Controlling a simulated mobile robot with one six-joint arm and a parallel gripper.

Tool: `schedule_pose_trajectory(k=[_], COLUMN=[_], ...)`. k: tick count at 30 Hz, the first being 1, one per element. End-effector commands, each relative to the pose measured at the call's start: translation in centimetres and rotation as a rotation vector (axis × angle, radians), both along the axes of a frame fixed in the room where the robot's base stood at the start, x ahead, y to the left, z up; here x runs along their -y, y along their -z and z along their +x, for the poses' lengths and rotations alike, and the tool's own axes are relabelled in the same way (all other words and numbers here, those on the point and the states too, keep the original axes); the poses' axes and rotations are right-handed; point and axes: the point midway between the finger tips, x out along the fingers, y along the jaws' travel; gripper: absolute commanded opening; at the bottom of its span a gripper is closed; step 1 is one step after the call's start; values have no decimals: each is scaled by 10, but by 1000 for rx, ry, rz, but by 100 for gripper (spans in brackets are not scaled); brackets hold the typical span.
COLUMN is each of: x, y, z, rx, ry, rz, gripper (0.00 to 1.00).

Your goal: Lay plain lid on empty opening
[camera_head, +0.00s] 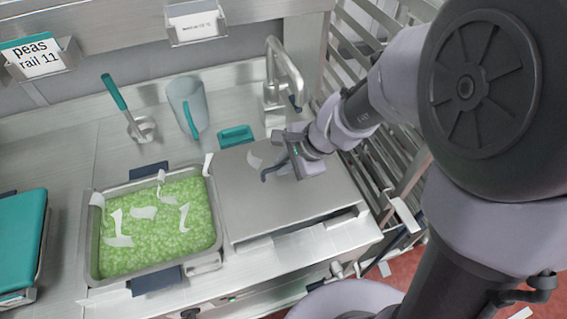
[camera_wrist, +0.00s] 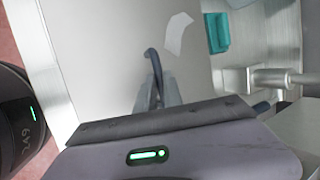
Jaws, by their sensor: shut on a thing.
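The plain lid (camera_head: 245,208) is a flat grey metal plate at the right of the counter, right of the pan of peas. My gripper (camera_head: 285,171) is above its middle, shut on a dark curved handle (camera_head: 268,174). In the wrist view the fingers (camera_wrist: 157,92) close around this handle (camera_wrist: 151,55), and the lid surface (camera_wrist: 100,45) fills much of the picture. The lid covers most of the opening (camera_head: 335,219), which shows only as a dark gap along the front right edge. I cannot tell whether the lid touches the rim.
A metal pan (camera_head: 88,232) of green peas with paper scraps stands left of the lid. Behind are a ladle-like tool (camera_head: 116,95), a jug (camera_head: 187,103), a teal tray (camera_head: 236,135) and a tap (camera_head: 285,65). A teal board (camera_head: 18,240) lies far left; a rack (camera_head: 345,50) is right.

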Motion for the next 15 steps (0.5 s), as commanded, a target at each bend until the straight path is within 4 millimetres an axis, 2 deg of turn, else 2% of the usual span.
schedule_pose_trajectory(k=[15], x=[0], y=[18], z=[1], rx=[1], ry=[0], rz=[0], gripper=[0])
